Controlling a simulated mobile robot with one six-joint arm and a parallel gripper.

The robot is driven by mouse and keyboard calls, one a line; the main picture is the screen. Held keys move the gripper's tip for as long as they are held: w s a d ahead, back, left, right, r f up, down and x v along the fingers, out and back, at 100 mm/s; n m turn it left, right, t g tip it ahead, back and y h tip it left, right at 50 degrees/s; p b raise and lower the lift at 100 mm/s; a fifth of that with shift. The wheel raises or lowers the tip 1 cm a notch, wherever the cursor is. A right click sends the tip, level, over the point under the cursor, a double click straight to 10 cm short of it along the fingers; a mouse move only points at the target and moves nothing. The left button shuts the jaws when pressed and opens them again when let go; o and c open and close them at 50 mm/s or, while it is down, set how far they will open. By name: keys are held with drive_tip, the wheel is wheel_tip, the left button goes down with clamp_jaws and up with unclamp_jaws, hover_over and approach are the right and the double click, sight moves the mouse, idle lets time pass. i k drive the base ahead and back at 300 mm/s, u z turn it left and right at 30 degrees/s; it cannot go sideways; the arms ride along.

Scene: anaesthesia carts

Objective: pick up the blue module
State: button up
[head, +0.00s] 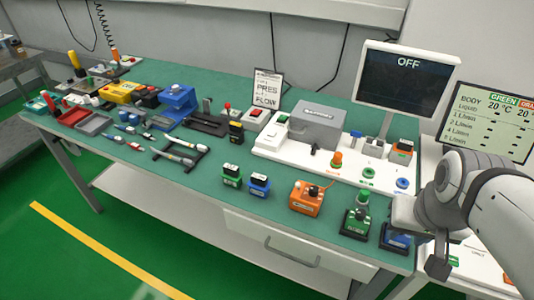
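A second blue unit (396,239) stands at the table's front right corner, partly hidden by my gripper. My gripper (424,240) is at the right, over or beside this second blue unit. I cannot tell whether it touches it. The fingers are mostly hidden by the wrist, so I cannot tell if they are open or shut.
An orange unit (307,198) and a green-knobbed unit (356,221) stand along the front edge. Behind them is a white station (268,143) with a grey box, beside a monitor (405,78). Tools and trays crowd the left. The table is clear around the two small modules' front.

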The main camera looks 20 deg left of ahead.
sight(259, 186)
drive_tip(key=u, duration=0.2)
drive_tip(key=k, duration=0.85)
drive_tip(key=u, duration=1)
drive_tip(key=i, duration=1.15)
drive_tip(key=z, duration=0.85)
drive_tip(key=i, duration=0.3)
drive_tip(key=z, duration=1.5)
